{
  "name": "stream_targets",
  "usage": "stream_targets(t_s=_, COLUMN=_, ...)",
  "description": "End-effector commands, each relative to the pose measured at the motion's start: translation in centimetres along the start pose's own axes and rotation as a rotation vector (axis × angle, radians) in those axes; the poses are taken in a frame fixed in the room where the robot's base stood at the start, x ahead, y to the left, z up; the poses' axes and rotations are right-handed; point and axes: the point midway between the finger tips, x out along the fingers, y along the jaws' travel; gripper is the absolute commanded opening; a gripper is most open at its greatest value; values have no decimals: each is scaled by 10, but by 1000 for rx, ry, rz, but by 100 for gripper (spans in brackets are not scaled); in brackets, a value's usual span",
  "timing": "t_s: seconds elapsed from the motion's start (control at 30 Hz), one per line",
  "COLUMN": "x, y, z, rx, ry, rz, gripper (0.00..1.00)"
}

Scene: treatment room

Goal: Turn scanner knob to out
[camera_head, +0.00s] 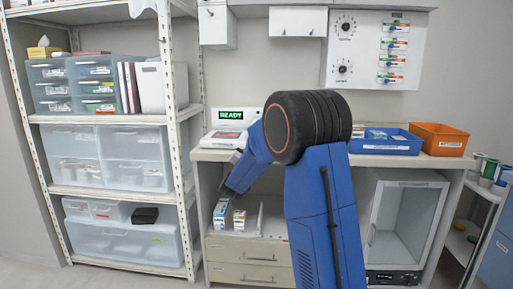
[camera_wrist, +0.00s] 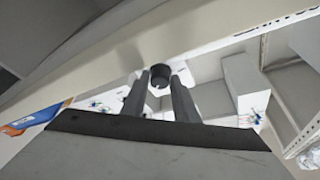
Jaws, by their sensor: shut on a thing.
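The scanner (camera_head: 231,130) is a white device on the counter's left end, with a green READY display (camera_head: 231,115). In the wrist view a round black knob (camera_wrist: 160,74) sits between the two fingertips of my gripper (camera_wrist: 160,84), against a pale strip. My gripper is shut on this knob, one dark finger on each side. A small light speck shows on the knob's lower edge, but I cannot tell its setting. In the head view my gripper (camera_head: 226,187) reaches down-left in front of the counter, and the knob cannot be made out there.
The counter (camera_head: 208,156) carries a blue tray (camera_head: 385,147) and an orange bin (camera_head: 438,140). Small boxes (camera_head: 221,213) stand in the open shelf below, near my gripper. A shelving rack (camera_head: 187,185) stands close on the left. A wall panel (camera_head: 361,50) has dials and sliders.

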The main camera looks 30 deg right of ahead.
Motion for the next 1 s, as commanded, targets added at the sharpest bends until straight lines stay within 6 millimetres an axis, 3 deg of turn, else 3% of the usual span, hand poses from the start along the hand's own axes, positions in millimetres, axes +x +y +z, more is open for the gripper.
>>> stream_targets(t_s=0.4, x=0, y=-2, z=0, rx=162, ry=0, rz=66, gripper=4)
stream_targets(t_s=0.93, x=1, y=-2, z=-1, rx=181, ry=1, rz=74, gripper=4)
stream_targets(t_s=0.97, x=1, y=-2, z=-1, rx=180, ry=1, rz=74, gripper=34)
stream_targets(t_s=1.0, x=1, y=-2, z=-1, rx=180, ry=1, rz=74, gripper=43)
